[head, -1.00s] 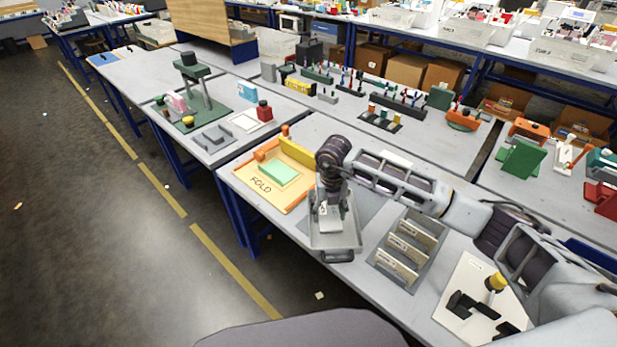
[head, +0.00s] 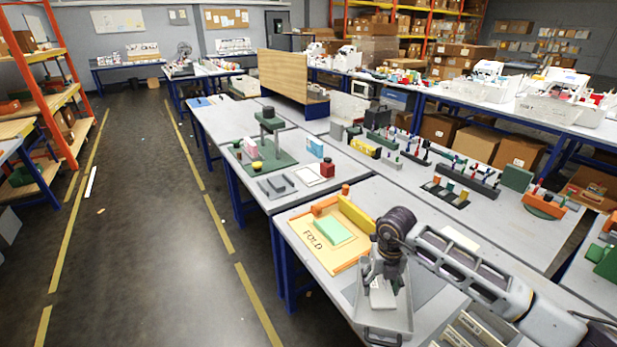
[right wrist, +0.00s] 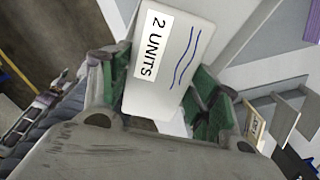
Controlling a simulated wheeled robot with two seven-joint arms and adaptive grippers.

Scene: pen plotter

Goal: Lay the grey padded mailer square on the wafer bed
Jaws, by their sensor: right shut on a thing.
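My right gripper (head: 384,276) is shut on a pale grey, flat piece, which I take for the padded mailer (head: 381,296). In the right wrist view my gripper (right wrist: 163,88) has its green pads on either side of the mailer (right wrist: 195,50). The mailer bears a white label reading "2 UNITS" and blue wavy lines. In the head view the gripper is over a grey tray (head: 398,322) with a handle at the near table edge; contact with the tray cannot be told. I cannot tell which fixture is the wafer bed. My left gripper is not in view.
Left of the gripper is a "FOLD" board (head: 306,257) with a mint-green block (head: 326,232) and a yellow bar (head: 357,214). Slotted holders (head: 468,330) stand to the right, partly cut off. Pen racks and a green stand (head: 268,140) are farther back.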

